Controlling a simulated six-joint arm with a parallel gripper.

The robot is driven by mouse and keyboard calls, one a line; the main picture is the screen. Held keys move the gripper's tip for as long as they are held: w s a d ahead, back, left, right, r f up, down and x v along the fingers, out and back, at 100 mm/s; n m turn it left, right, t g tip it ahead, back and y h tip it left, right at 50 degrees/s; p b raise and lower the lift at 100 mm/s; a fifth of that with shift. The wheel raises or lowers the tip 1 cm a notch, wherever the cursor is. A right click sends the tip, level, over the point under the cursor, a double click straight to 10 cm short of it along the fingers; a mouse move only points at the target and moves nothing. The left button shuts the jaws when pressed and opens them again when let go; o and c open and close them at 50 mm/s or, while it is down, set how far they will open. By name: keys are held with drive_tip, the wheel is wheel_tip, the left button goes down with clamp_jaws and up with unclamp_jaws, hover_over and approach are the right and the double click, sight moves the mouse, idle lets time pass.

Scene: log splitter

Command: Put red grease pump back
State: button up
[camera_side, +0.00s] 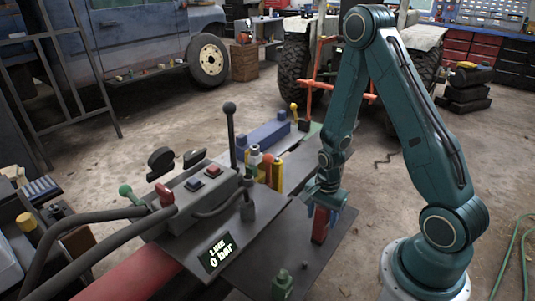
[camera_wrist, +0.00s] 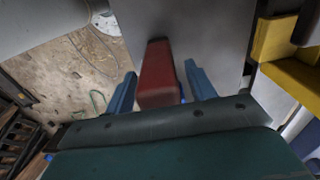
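The red grease pump (camera_side: 320,226) stands upright on the dark table plate in the side view, right below my gripper (camera_side: 324,208). In the wrist view, the red pump (camera_wrist: 159,72) lies between the two blue fingers of my gripper (camera_wrist: 160,88). The fingers are apart, and a narrow gap shows on each side of the pump, so the gripper looks open around it. The gripper's own body hides the upper part of the pump in the side view.
A control box (camera_side: 192,195) with levers and a display (camera_side: 218,252) reading 0 bar stand left of the pump. Yellow and orange cylinders (camera_side: 277,173) stand behind on the bench. A green object (camera_side: 282,285) stands at the front edge. Open floor lies to the right.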

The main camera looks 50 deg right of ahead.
drive_tip(key=shift+r, duration=0.1)
idle(0.3)
wheel_tip(320, 180, up, 14)
drive_tip(key=shift+d+f, duration=0.2)
idle(0.9)
drive_tip(key=shift+s, duration=0.1)
idle(0.4)
drive_tip(key=s+a+r+n+t, duration=0.2)
drive_tip(key=s+a+r+n, duration=0.3)
drive_tip(key=r+n, duration=0.4)
drive_tip(key=s+a+r+n+t, duration=0.3)
drive_tip(key=s+a+r+n, duration=0.2)
drive_tip(key=a+r+n, duration=0.2)
wheel_tip(320, 180, up, 3)
drive_tip(key=shift+a+r+n+t, duration=0.1)
drive_tip(key=shift+a+n+t, duration=0.15)
drive_tip(key=shift+n, duration=0.75)
